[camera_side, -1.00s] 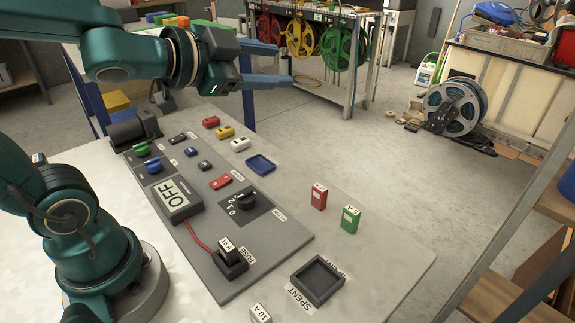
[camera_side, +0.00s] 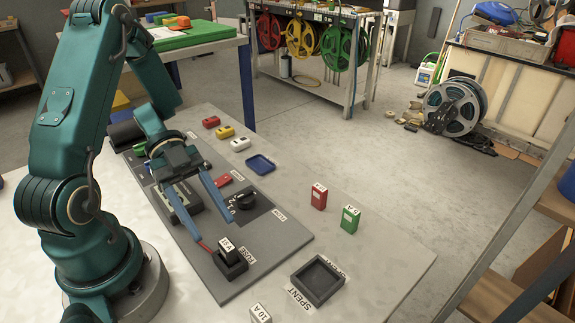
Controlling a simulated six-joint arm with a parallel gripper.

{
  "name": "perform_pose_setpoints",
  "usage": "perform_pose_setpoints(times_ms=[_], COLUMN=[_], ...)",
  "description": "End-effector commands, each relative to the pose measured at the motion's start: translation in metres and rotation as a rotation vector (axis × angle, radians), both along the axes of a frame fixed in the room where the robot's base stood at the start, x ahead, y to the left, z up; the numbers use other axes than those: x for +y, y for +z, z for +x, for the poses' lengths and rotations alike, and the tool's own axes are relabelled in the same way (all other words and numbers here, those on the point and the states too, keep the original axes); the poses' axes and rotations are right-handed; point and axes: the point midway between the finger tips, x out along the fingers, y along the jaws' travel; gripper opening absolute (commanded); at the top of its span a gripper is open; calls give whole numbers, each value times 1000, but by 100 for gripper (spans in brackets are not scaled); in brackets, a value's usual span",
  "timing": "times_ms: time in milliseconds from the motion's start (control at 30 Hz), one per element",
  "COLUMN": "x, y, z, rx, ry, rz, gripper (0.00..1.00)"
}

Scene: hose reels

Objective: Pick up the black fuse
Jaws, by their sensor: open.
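The black fuse (camera_side: 229,253) stands upright in a dark holder (camera_side: 233,269) near the front of the grey panel, with a white label on its top. The word FUSE is printed beside the holder. My gripper (camera_side: 217,232) is open and empty, its two blue fingers pointing down toward the fuse. The fingertips appear just behind and above the fuse; I cannot tell how far apart they are from it in height.
A dark square tray (camera_side: 317,283) marked SPENT lies to the right. Red (camera_side: 319,196) and green (camera_side: 350,219) labelled blocks stand behind it. A white block marked 10 A (camera_side: 260,314) is at the front edge. A black knob (camera_side: 245,197) and a red cable (camera_side: 204,246) are close to my fingers.

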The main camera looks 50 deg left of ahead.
Motion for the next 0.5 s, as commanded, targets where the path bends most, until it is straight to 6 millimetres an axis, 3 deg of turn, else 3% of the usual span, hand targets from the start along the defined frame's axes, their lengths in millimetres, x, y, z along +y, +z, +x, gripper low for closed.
perform_pose_setpoints(times_ms=[300, 500], x=[-33, -42], y=[-17, -23], z=[0, 0], rx=[1, -2], ry=[3, 5], rz=[-2, 3], gripper=[57, 57])
